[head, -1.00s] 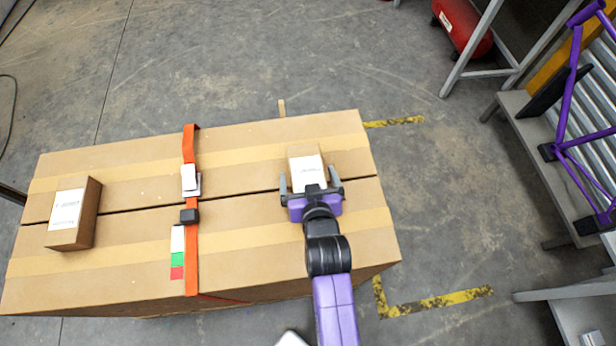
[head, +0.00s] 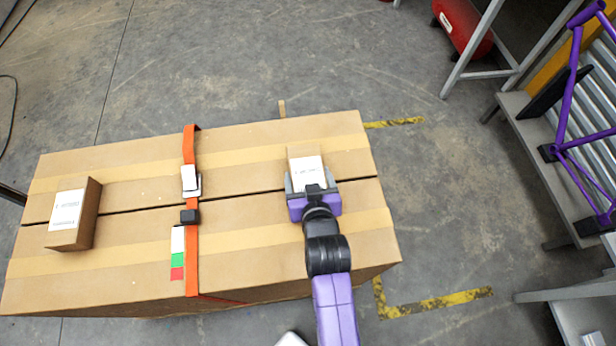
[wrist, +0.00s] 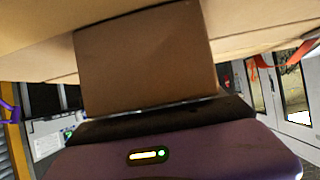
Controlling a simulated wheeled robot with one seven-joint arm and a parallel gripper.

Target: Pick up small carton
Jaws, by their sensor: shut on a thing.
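A small brown carton with a white label (head: 306,168) is at the right part of the large carton's top in the head view. My gripper (head: 313,188) is at its near end, with one grey finger against each side, shut on it. In the wrist view the small carton (wrist: 146,62) fills the middle, just beyond my gripper's purple body. The fingertips are hidden there. I cannot tell whether the carton still touches the surface under it. A second small carton (head: 85,215) with a white label stands at the left end of the large carton.
The large carton (head: 130,180) bears both small cartons. A roller conveyor (head: 601,90) with a purple frame (head: 562,95) stands at the right. Grey floor (head: 450,210) lies clear between them.

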